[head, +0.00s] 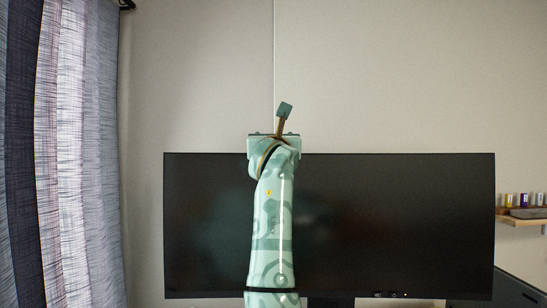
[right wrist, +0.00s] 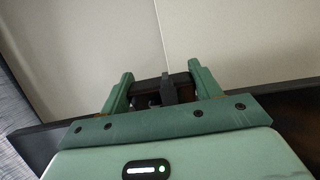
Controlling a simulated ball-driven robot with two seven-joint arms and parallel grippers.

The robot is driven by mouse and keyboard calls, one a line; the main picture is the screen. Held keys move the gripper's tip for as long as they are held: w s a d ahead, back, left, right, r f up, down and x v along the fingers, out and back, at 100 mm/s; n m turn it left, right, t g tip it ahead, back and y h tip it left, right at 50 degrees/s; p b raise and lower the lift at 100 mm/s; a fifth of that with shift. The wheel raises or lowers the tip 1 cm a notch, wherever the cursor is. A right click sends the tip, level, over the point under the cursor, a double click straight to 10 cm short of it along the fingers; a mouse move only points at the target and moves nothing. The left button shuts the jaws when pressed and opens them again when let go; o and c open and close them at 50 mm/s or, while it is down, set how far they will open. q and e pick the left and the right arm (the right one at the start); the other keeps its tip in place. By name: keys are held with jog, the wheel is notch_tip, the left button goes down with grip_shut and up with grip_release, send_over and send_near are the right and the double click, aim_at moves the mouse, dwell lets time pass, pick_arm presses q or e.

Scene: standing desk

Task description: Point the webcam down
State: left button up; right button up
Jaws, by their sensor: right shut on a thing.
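The dark webcam (right wrist: 168,90) shows in the right wrist view at the top edge of the black monitor (head: 390,220). My right gripper (right wrist: 163,82) is shut on the webcam, with one green finger on each side of it. In the head view my right gripper (head: 284,112) stands just above the monitor's top edge. My arm rises in front of the screen there, and I cannot make out the webcam behind the gripper. Which way the webcam's lens faces I cannot tell. My left gripper is in neither view.
The monitor's top edge also crosses the right wrist view (right wrist: 38,143). A plain wall (head: 400,75) is behind the monitor. Curtains (head: 75,150) hang at the left. A small shelf (head: 525,216) with several little bottles is at the right. The space above the monitor is otherwise clear.

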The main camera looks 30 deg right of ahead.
jog(key=shift+f, duration=0.2)
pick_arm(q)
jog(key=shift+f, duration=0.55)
pick_arm(e)
jog(key=shift+r, duration=0.25)
jog(key=o, duration=1)
jog(key=shift+s+a, duration=0.1)
jog(key=shift+s, duration=0.05)
